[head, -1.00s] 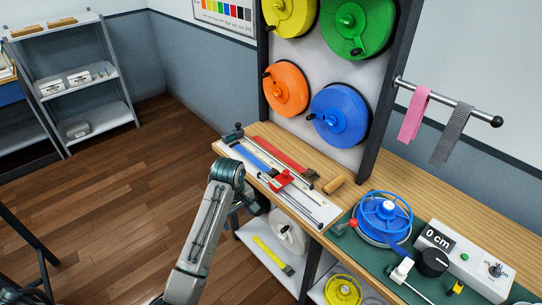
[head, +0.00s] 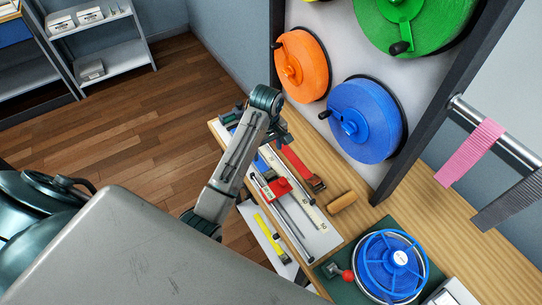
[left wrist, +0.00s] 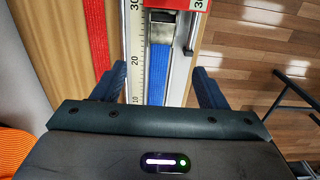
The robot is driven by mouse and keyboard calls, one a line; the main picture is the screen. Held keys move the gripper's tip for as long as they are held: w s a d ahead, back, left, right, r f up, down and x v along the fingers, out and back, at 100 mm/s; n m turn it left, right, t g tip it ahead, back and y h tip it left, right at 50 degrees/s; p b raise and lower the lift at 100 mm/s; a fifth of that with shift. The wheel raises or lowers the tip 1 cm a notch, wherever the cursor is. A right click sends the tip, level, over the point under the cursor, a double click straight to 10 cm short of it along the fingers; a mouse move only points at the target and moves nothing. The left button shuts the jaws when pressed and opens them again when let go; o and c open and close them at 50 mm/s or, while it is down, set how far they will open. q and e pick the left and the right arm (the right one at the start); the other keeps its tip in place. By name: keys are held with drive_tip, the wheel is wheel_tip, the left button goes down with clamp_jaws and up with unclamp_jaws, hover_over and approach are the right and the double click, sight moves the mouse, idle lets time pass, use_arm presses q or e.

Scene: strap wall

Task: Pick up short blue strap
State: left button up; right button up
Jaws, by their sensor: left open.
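The short blue strap (left wrist: 158,72) lies flat beside the ruler, with a metal buckle at its far end, in the left wrist view. In the head view only a small part of the blue strap (head: 262,163) shows beside my arm. My left gripper (left wrist: 162,86) is open and empty. Its two dark fingers stand on either side of the strap and ruler, apart from the strap. In the head view my left gripper (head: 278,136) is over the far end of the measuring board, its fingertips mostly hidden. My right gripper is not in view.
A red strap (head: 298,165) lies next to the ruler (left wrist: 134,50). A red slider (head: 281,187) sits on the rail. A wooden handle (head: 342,202), blue reel (head: 391,265) and wall spools (head: 367,120) are nearby.

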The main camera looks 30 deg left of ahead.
sight(267, 169)
use_arm(q)
wheel_tip(267, 169, down, 4)
drive_tip(key=b, duration=0.2)
drive_tip(key=shift+w+r+b, duration=0.1)
drive_tip(key=shift+r+b, duration=0.1)
drive_tip(key=shift+b, duration=0.2)
drive_tip(key=shift+f+p, duration=0.7)
drive_tip(key=shift+f, duration=0.15)
drive_tip(key=shift+a+f, duration=0.1)
drive_tip(key=shift+f, duration=0.2)
wheel_tip(267, 169, down, 4)
drive_tip(key=p, duration=0.2)
drive_tip(key=shift+a+f+p, duration=0.15)
drive_tip(key=shift+f+p, duration=0.05)
drive_tip(key=shift+p, duration=0.15)
drive_tip(key=shift+f, duration=0.25)
drive_tip(key=c, duration=1.2)
drive_tip(key=shift+o, duration=0.2)
drive_tip(key=shift+r, duration=0.15)
